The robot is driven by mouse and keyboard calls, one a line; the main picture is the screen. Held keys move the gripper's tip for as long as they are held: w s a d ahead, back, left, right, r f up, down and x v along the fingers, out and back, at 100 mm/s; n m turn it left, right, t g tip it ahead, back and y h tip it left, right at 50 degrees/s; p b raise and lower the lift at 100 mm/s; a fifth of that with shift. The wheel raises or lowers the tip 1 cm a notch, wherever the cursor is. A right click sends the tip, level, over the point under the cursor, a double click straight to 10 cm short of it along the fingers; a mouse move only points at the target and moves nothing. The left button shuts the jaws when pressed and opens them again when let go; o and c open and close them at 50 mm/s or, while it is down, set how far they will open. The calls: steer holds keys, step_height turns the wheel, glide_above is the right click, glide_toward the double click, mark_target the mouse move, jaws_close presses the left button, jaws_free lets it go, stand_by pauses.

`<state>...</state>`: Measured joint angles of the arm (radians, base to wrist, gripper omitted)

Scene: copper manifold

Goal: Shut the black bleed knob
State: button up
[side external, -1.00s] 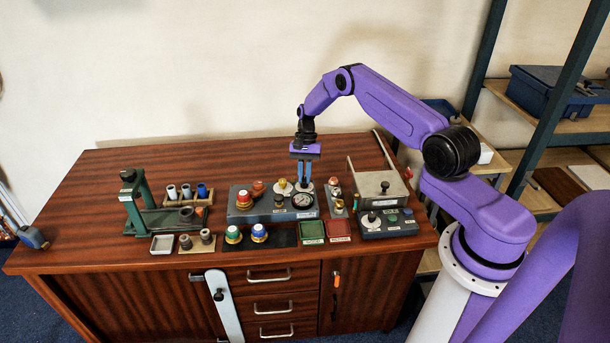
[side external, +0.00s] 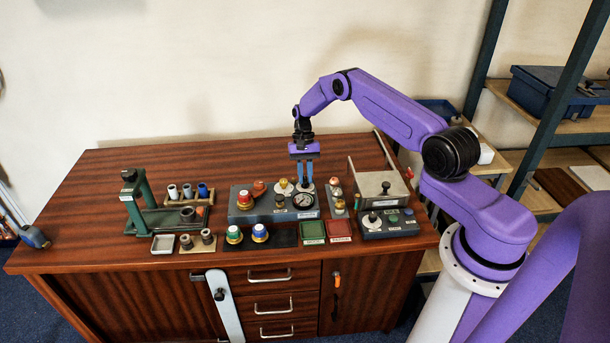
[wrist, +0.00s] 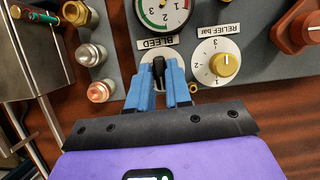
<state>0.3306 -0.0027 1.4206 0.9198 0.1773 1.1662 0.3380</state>
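In the side view my gripper (side external: 305,185) points down at the back of the grey panel (side external: 268,212).
The relief dial with a yellow knob (wrist: 226,65) is close beside my right finger. An orange knob (wrist: 312,28) is farther right. Metal domed fittings (wrist: 91,54) and a brass fitting (wrist: 77,12) stand to the left. A metal box (side external: 378,183) is right of the panel.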

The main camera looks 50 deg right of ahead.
steer(key=shift+o, duration=1.2)
steer(key=v, duration=1.7)
steer(key=shift+s, duration=0.15)
steer(key=shift+r, duration=0.25)
